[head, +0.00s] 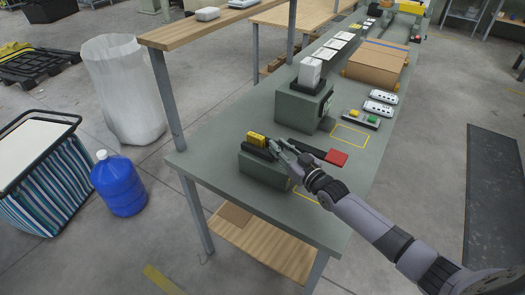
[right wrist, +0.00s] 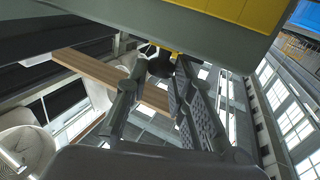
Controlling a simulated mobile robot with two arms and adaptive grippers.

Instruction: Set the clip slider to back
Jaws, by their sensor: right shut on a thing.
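A grey-green block (head: 266,168) stands near the close end of the workbench, with a yellow piece (head: 257,139) and dark parts on top. My right gripper (head: 275,149) is at the right side of its top and shut on a small part there, apparently the clip slider; the fingers mostly hide it. In the right wrist view, the fingertips of my right gripper (right wrist: 160,68) close around a small dark part, with the block's grey-green underside (right wrist: 225,45) and yellow surface (right wrist: 240,10) above. The slider's exact position cannot be told. My left gripper is not in view.
On the workbench (head: 215,175), a dark bar with a red end (head: 336,158) lies right of my gripper. A larger green machine (head: 302,105) stands behind. A cardboard box (head: 377,65) and several small devices sit farther back. The near-left bench corner is clear.

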